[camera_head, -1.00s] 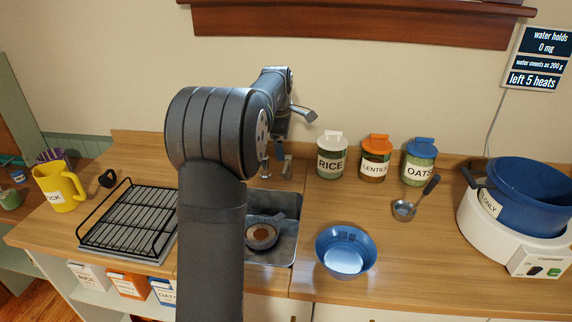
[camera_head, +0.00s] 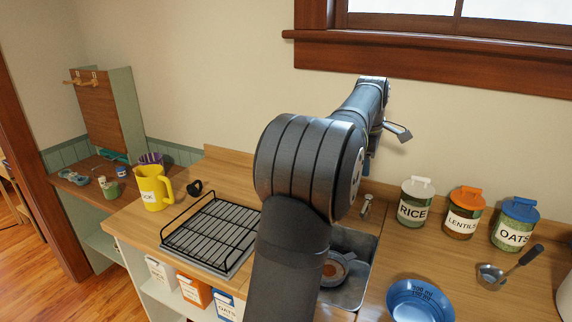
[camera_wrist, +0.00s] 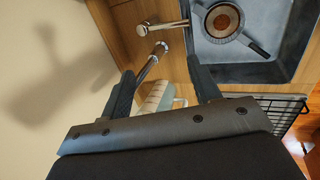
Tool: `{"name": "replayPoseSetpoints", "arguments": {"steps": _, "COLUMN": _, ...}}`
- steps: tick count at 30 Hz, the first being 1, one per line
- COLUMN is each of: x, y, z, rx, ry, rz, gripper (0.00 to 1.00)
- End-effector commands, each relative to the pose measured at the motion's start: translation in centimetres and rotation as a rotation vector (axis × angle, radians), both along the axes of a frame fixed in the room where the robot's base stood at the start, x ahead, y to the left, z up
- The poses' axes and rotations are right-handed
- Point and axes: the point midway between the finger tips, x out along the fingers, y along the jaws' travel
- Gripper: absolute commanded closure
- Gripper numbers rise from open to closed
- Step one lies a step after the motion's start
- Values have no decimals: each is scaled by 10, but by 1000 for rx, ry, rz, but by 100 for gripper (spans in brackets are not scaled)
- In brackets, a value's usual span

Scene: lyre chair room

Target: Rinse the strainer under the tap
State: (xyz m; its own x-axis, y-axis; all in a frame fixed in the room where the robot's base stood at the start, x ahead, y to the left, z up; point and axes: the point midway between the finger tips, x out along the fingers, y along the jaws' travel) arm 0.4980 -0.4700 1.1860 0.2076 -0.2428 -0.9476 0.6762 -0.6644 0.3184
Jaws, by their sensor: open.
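The strainer (camera_head: 334,271) is a round grey mesh bowl with a dark handle and brown contents. It lies in the sink (camera_head: 352,296), partly hidden by my arm in the head view. The wrist view shows the strainer (camera_wrist: 224,22) whole, with its handle pointing to the lower right. The chrome tap (camera_wrist: 164,27) and a second chrome rod (camera_wrist: 150,65) stand beside the sink. My gripper (camera_wrist: 160,84) is open and empty near the tap, apart from the strainer. In the head view my arm hides most of the gripper. I see no running water.
A black wire drying rack (camera_head: 212,236) and yellow jug (camera_head: 152,187) stand left of the sink. Labelled jars of rice (camera_head: 413,211), lentils (camera_head: 461,222) and oats (camera_head: 513,233) stand right. A blue bowl (camera_head: 419,302) and ladle (camera_head: 491,276) lie in front.

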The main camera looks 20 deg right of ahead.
Motion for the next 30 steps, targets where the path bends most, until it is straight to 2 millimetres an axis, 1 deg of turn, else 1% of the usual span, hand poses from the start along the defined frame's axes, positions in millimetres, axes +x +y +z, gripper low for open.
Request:
{"name": "replayPoseSetpoints", "arguments": {"steps": 1, "x": 0, "y": 0, "z": 0, "rx": 0, "ry": 0, "rz": -1, "gripper": 53}}
{"name": "replayPoseSetpoints", "arguments": {"steps": 3, "x": -1, "y": 0, "z": 0, "rx": 5, "ry": -6, "rz": -16, "gripper": 64}}
{"name": "replayPoseSetpoints", "arguments": {"steps": 5, "x": -2, "y": 0, "z": -1, "rx": 17, "ry": -21, "rz": -54, "gripper": 64}}
{"name": "replayPoseSetpoints", "arguments": {"steps": 8, "x": -7, "y": -1, "z": -4, "rx": 59, "ry": -69, "rz": -184, "gripper": 64}}
{"name": "replayPoseSetpoints", "arguments": {"steps": 11, "x": -14, "y": -2, "z": -6, "rx": 126, "ry": -140, "rz": -383, "gripper": 64}}
{"name": "replayPoseSetpoints", "arguments": {"steps": 21, "x": -39, "y": -3, "z": -16, "rx": 404, "ry": -376, "rz": -1127, "gripper": 64}}
{"name": "replayPoseSetpoints", "arguments": {"steps": 25, "x": -46, "y": -3, "z": -18, "rx": 491, "ry": -435, "rz": -1342, "gripper": 64}}
{"name": "replayPoseSetpoints", "arguments": {"steps": 27, "x": -48, "y": -3, "z": -20, "rx": 524, "ry": -452, "rz": -1422, "gripper": 64}}
{"name": "replayPoseSetpoints", "arguments": {"steps": 30, "x": -50, "y": -3, "z": -20, "rx": 554, "ry": -469, "rz": -1490, "gripper": 64}}
